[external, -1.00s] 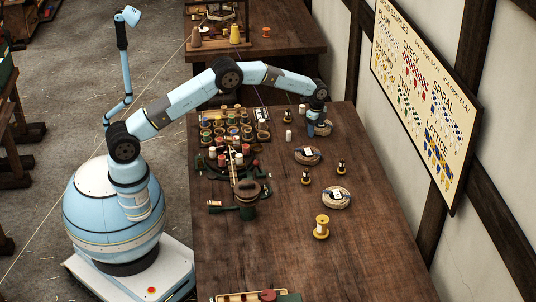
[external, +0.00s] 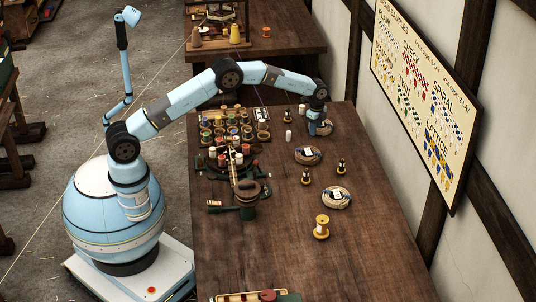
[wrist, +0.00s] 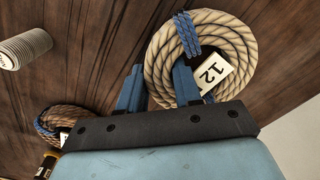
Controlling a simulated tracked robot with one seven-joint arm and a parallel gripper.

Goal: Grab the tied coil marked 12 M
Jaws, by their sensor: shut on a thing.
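The tied coil marked 12 (wrist: 158,62) is tan rope with a blue binding and a white tag reading 12 in the wrist view. My gripper (wrist: 158,88) is shut on the near left side of its rope ring. One blue finger is outside the ring and the other is at its centre opening. In the external view my gripper (external: 313,131) is low at the far right of the bench, with the coil (external: 325,129) partly hidden behind it. I cannot tell whether the coil touches the bench.
Two other tied coils (external: 308,156) and (external: 337,198) lie nearer on the bench (external: 270,250). A white spool (external: 288,136), small dark-and-yellow spools (external: 306,177) and a yellow spool (external: 321,228) stand around. A crowded spool rack (external: 233,128) is to the left. The bench's near right is clear.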

